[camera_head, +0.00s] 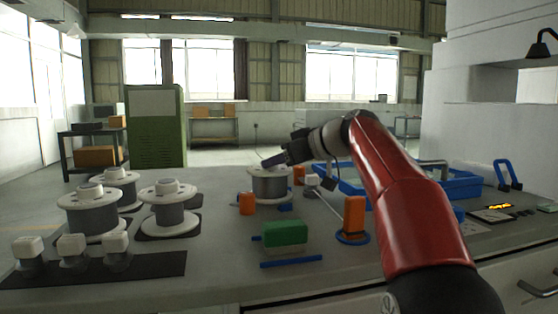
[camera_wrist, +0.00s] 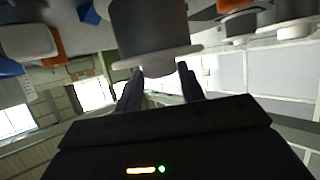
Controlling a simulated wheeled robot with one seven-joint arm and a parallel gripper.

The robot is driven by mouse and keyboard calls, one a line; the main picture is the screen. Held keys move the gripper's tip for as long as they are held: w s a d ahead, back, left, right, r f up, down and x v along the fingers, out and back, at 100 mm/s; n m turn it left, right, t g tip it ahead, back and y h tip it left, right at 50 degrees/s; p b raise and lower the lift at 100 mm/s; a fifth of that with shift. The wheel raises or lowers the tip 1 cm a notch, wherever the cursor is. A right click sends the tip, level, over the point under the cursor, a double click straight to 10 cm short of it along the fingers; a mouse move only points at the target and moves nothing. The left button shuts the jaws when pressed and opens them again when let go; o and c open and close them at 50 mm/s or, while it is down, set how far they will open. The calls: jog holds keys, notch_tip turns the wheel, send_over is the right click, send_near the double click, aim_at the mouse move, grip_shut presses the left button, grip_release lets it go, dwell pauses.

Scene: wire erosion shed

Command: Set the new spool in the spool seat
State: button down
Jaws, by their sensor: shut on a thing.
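My gripper (camera_head: 273,163) reaches in from the right and is shut on a spool (camera_head: 270,186) with white flanges and grey winding. The spool is upright near the back middle of the bench. In the wrist view the spool (camera_wrist: 150,25) is held by the light hub beyond its flange, between the two dark fingers of my gripper (camera_wrist: 158,75). The spool seat is not clearly seen; the spool may hide it. I cannot tell whether the spool's underside touches anything. Small blue pieces (camera_head: 285,207) show by its lower right edge.
Several other spools (camera_head: 168,212) stand at the left, behind white-capped items (camera_head: 71,247) on a dark mat. Orange blocks (camera_head: 247,204) (camera_head: 354,216) and a green block (camera_head: 285,233) stand close by. A blue tray (camera_head: 458,185) lies behind my arm.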

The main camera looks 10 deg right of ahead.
jog(key=shift+f+b, duration=0.4)
jog(key=shift+b, duration=0.15)
jog(key=c, duration=0.8)
grip_release()
